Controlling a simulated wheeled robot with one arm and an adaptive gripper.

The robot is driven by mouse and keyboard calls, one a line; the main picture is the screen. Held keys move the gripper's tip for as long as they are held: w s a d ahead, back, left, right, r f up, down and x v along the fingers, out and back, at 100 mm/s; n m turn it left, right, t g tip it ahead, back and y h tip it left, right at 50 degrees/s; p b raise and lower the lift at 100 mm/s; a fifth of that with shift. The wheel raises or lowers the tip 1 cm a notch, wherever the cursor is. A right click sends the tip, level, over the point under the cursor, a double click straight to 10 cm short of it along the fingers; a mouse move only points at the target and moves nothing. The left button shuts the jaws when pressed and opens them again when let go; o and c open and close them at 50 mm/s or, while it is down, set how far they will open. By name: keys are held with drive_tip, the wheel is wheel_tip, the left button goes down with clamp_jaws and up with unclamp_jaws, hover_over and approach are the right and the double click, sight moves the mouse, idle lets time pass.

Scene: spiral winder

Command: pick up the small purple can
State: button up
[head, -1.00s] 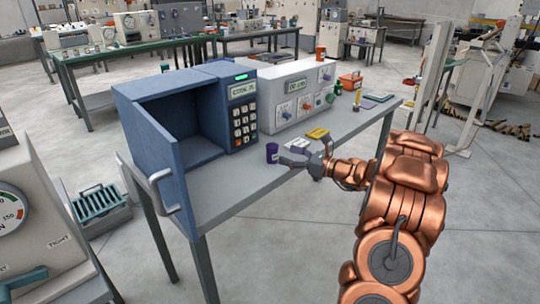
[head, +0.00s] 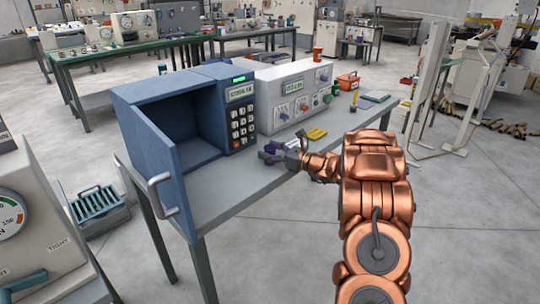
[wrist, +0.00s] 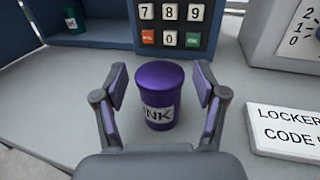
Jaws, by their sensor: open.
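The small purple can (wrist: 160,95) stands upright on the grey table, its white label reading "INK". In the wrist view it is between the two open fingers of my gripper (wrist: 161,80), with a gap on each side. In the head view my gripper (head: 277,150) is low over the table in front of the keypad, and its fingers largely hide the can.
The blue locker (head: 165,120) stands open to the left, with a keypad (wrist: 177,22) and a green can (wrist: 72,20) inside. A white "LOCKER CODE" card (wrist: 286,133) lies to the right. A white instrument box (head: 290,95) stands behind.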

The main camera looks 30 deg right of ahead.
drive_tip(key=shift+c, duration=0.2)
drive_tip(key=c, duration=1.2)
drive_tip(key=shift+c, duration=0.2)
